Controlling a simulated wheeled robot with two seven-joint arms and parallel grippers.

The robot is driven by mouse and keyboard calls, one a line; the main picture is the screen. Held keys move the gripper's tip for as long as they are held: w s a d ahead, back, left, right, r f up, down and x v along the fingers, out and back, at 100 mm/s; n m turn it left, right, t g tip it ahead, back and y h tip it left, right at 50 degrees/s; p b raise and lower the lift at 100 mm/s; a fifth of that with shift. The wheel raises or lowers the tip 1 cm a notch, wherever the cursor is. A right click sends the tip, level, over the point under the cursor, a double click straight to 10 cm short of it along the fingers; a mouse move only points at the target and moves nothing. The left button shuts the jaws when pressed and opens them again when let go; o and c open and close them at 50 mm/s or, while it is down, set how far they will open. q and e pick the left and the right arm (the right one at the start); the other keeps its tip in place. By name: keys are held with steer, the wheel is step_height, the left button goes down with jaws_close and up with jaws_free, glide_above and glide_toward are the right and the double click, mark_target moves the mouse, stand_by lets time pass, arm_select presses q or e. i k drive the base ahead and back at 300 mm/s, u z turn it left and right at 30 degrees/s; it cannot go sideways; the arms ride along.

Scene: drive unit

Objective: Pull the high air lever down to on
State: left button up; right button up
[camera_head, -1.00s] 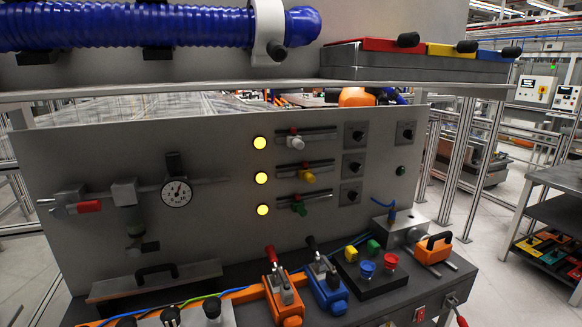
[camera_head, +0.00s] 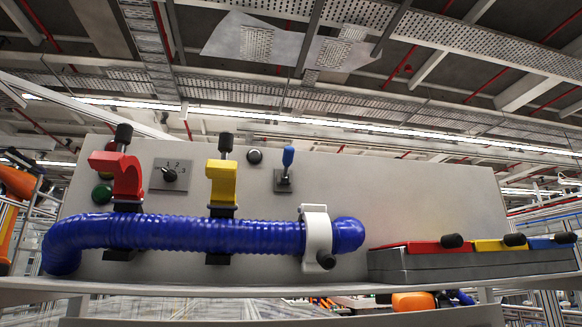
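A small lever with a blue handle (camera_head: 287,158) stands upright on a square base plate on the upper grey panel, right of the yellow clamp. It is the only plain lever high on this panel; no label on it is readable, so I cannot confirm it is the high air lever. Neither of my grippers is in view.
A blue corrugated hose (camera_head: 190,235) runs along the panel front, below a red clamp (camera_head: 127,178) and a yellow clamp (camera_head: 221,182). A white clamp (camera_head: 316,236) holds its right end. A rotary selector (camera_head: 170,175) sits left. A grey box (camera_head: 470,262) with coloured lids stands right.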

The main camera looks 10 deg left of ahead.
mark_target(289, 152)
steer(key=z, duration=0.5)
steer(key=k, duration=0.6)
steer(key=z, duration=0.95)
steer(key=i, duration=2.05)
steer(key=u, duration=1.35)
steer(key=i, duration=0.75)
steer(key=u, duration=0.8)
